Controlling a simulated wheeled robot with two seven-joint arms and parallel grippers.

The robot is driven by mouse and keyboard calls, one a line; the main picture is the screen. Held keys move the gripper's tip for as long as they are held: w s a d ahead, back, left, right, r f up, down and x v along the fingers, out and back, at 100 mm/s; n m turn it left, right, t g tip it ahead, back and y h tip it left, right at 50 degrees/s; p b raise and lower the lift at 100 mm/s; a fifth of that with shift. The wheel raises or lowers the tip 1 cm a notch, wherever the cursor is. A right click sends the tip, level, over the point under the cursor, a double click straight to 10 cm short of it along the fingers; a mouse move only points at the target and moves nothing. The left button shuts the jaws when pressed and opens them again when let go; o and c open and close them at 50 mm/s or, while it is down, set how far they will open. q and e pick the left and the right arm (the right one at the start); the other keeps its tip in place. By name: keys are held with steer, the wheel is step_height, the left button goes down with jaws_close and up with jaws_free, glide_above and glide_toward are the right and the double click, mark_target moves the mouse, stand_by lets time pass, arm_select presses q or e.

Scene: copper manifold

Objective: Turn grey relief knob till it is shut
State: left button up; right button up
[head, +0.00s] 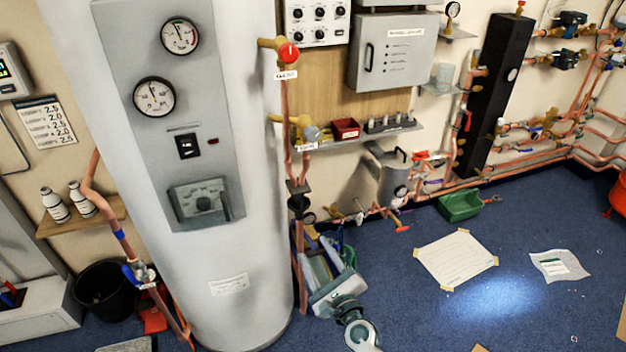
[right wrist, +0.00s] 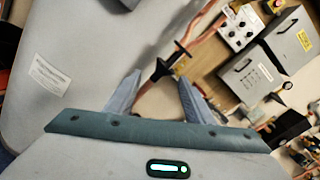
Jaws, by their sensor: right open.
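The grey relief knob (head: 312,133) sits on a brass valve on the copper pipe, right of the white cylinder, in the head view. A red knob (head: 289,53) is on another brass valve above it. My right gripper (head: 328,258) is low beside the cylinder, well below the grey knob and apart from it. In the right wrist view its two fingers (right wrist: 157,98) stand apart with nothing held between them. A black pipe fitting (right wrist: 160,70) and brass parts show beyond the fingers. I cannot make out the grey knob clearly there. My left gripper is not in view.
The tall white cylinder (head: 240,265) stands close on the left. A shelf (head: 365,135) with a red bin (head: 345,128) is right of the grey knob. A grey canister (head: 392,180) stands below it. Blue floor (head: 400,290) is open at the right, with papers on it.

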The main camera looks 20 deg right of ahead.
mark_target(314, 138)
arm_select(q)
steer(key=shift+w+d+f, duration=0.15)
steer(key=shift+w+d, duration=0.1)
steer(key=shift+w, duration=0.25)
arm_select(e)
steer(key=d+r+m+t+h, duration=0.1)
steer(key=r+m, duration=0.3)
steer(key=r, duration=0.5)
steer(key=s+d+r+m+t+h, duration=0.1)
steer(key=d+r+m+t, duration=0.2)
steer(key=r, duration=0.7)
steer(key=shift+s+r+m, duration=0.2)
steer(key=shift+s+m, duration=0.1)
steer(key=shift+m, duration=0.5)
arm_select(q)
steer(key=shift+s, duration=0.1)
arm_select(e)
steer(key=shift+w, duration=0.1)
